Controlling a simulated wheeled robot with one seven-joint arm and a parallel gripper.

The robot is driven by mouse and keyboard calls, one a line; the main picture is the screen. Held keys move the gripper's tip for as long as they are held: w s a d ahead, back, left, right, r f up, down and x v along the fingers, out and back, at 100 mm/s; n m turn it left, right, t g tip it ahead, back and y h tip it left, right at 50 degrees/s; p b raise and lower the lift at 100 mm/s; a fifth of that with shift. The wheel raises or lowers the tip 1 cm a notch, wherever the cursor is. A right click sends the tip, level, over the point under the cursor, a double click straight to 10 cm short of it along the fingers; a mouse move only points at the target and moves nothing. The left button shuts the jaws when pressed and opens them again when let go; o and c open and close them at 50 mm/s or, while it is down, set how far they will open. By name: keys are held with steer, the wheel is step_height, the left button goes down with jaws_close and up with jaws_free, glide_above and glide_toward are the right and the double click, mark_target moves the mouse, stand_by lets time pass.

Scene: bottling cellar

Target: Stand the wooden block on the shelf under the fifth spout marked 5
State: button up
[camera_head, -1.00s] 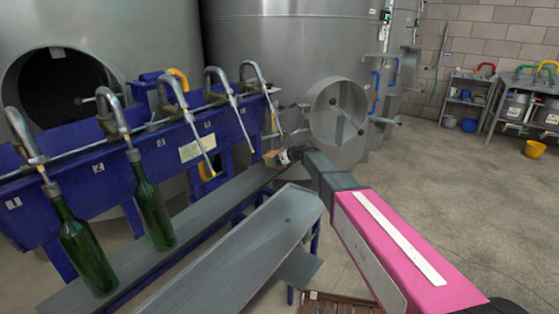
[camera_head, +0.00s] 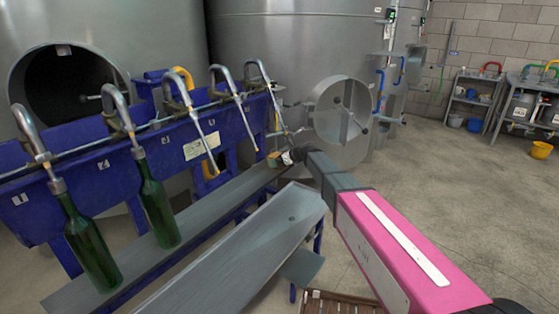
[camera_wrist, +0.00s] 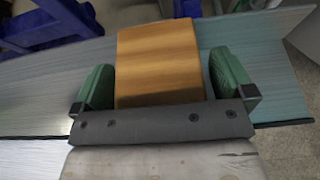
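The wooden block (camera_head: 273,160) is small and orange-brown at the far end of the grey shelf (camera_head: 215,206) in the head view. My gripper (camera_head: 287,157) is low beside the lower end of the fifth spout (camera_head: 262,85). I cannot tell whether the block touches the shelf. The number 5 is not readable.
Two green bottles (camera_head: 92,243) (camera_head: 158,205) hang under the first two spouts, left. A grey sloping tray (camera_head: 240,240) runs in front of the shelf. A round tank hatch (camera_head: 342,110) stands just behind my gripper.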

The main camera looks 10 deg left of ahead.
steer(key=shift+d, duration=0.1)
steer(key=v, duration=1)
steer(key=s+d+f+n+g+h, duration=0.1)
steer(key=s+d+f+n+h, duration=0.2)
steer(key=d, duration=0.9)
steer(key=s+d+f+n+g+h, duration=0.2)
steer(key=s+d+f+n+h, duration=0.2)
steer(key=s+d+f+n, duration=0.4)
steer(key=s+d+f+n+g+h, duration=0.1)
steer(key=s+d+f+n+h, duration=0.3)
steer(key=s+d+n, duration=0.7)
steer(key=s+d+f, duration=0.2)
steer(key=s+d, duration=0.3)
steer(key=s, duration=0.1)
steer(key=shift+s+d+f+n+g, duration=0.2)
steer(key=shift+d+f+n+g, duration=0.1)
steer(key=shift+d+g, duration=0.1)
steer(key=shift+a, duration=0.1)
